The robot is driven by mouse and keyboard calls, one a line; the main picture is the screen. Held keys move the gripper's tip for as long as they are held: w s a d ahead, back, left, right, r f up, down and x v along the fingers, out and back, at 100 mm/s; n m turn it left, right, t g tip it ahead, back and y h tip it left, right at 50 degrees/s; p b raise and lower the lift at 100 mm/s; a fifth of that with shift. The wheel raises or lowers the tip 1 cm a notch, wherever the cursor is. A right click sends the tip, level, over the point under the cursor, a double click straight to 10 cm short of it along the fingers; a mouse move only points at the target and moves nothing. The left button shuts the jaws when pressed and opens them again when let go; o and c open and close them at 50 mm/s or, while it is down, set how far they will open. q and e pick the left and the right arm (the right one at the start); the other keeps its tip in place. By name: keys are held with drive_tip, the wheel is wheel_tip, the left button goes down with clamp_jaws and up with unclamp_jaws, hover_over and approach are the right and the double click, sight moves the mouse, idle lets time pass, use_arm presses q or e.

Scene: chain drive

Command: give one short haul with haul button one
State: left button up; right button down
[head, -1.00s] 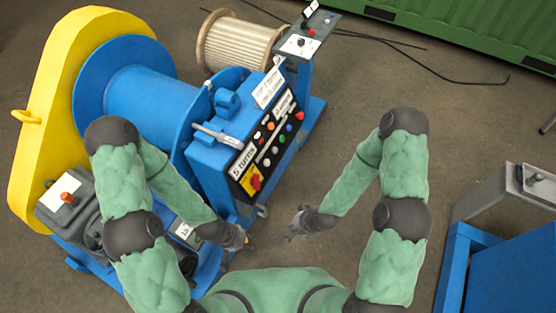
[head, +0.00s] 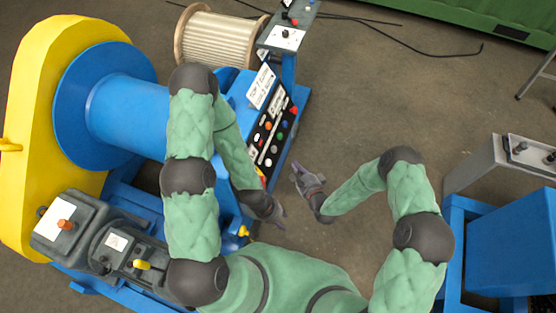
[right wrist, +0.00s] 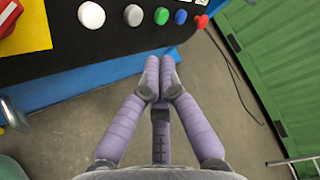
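A black control panel (head: 259,143) with several coloured buttons is on the blue machine. I cannot read which is haul button one. My right gripper (head: 298,168) is to the right of the panel, apart from it. In its wrist view, the purple fingertips (right wrist: 159,74) are together and empty, below the buttons. My left gripper (head: 278,213) is below the panel; its fingers are too small to judge.
A blue drum (head: 125,115) with a yellow guard (head: 32,120) is at the left. A rope reel (head: 218,40) stands behind. A grey box (head: 500,165) and blue frame are at the right. A red and yellow switch (right wrist: 8,15) is at the panel's near end.

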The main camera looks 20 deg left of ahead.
sight(268, 163)
idle(0.3)
drive_tip(key=a+f+b, duration=0.3)
drive_tip(key=a+f, duration=0.1)
drive_tip(key=a, duration=0.4)
idle(0.3)
drive_tip(key=shift+w, duration=0.1)
idle(1.3)
drive_tip(key=shift+a+f+b, duration=0.15)
drive_tip(key=shift+a+b, duration=0.2)
